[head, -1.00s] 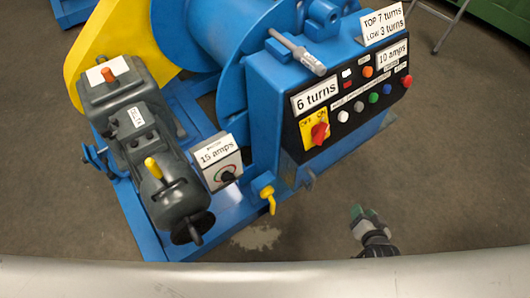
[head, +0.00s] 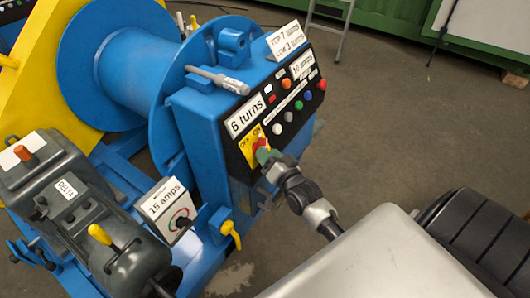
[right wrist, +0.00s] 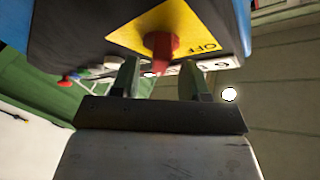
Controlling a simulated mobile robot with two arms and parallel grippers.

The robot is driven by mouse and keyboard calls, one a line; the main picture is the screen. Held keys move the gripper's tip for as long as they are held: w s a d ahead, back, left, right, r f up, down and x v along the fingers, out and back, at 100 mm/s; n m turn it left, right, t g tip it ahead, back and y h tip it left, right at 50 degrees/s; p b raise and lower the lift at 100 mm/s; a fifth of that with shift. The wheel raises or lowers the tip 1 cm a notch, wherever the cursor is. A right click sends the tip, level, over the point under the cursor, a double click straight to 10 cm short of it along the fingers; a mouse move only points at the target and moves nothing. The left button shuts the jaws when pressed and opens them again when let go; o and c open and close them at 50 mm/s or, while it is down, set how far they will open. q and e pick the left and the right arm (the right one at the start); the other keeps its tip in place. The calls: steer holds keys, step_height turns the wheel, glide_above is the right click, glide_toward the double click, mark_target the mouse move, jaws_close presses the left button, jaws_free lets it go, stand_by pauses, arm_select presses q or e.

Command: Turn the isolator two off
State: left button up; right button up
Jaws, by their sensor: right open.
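A red rotary knob (head: 259,143) sits on a yellow plate (head: 245,150) marked OFF and ON, on the black face of the blue control box. In the right wrist view the red knob (right wrist: 160,47) is just ahead of the fingers, roughly centred between them, and the word OFF is visible on the yellow plate (right wrist: 192,30). My right gripper (head: 267,160) is open in front of the knob; its green fingertips partly cover it in the head view. The open fingers (right wrist: 160,82) show a gap with nothing held. I cannot tell whether they touch the knob. My left gripper is not in view.
Several round buttons (head: 289,116) line the panel right of the knob. A smaller box labelled 15 amps (head: 166,205) with a dial stands left, beside a yellow-handled valve (head: 231,232). A winch drum (head: 120,65) stands behind.

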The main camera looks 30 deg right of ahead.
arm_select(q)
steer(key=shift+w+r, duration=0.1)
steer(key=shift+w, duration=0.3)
arm_select(e)
steer(key=shift+w, duration=0.85)
steer(key=shift+c, duration=0.4)
steer(key=c, duration=0.7)
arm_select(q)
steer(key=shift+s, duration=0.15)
arm_select(e)
jaws_close()
